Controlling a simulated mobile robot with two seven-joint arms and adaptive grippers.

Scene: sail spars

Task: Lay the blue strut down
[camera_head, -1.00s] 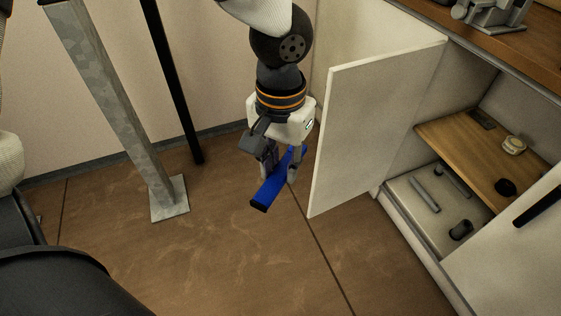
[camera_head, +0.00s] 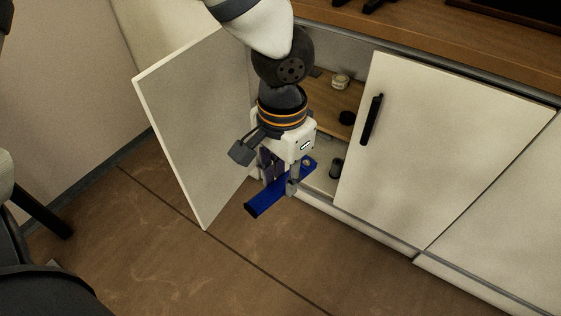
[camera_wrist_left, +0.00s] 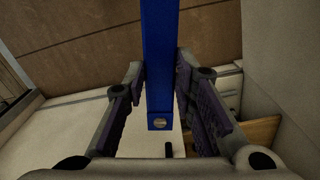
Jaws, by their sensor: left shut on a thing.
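The blue strut (camera_head: 263,204) is a flat, long bar held in the air in front of the open cabinet, lying slantwise in the head view. My left gripper (camera_head: 279,186) points down and is shut on the blue strut, with a finger on each side. In the left wrist view, the blue strut (camera_wrist_left: 160,50) runs between the fingers of my left gripper (camera_wrist_left: 160,72), and its near end shows a small round metal spot. The strut's middle is partly hidden by the fingers in the head view. My right gripper is not in view.
An open white cabinet door (camera_head: 190,130) stands left of my left gripper. A white door (camera_head: 440,150) with a black handle (camera_head: 371,120) is at right. Inside are a wooden shelf (camera_head: 320,95), a small jar (camera_head: 340,81) and a dark cylinder (camera_head: 336,168). The brown floor (camera_head: 180,260) in front looks clear.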

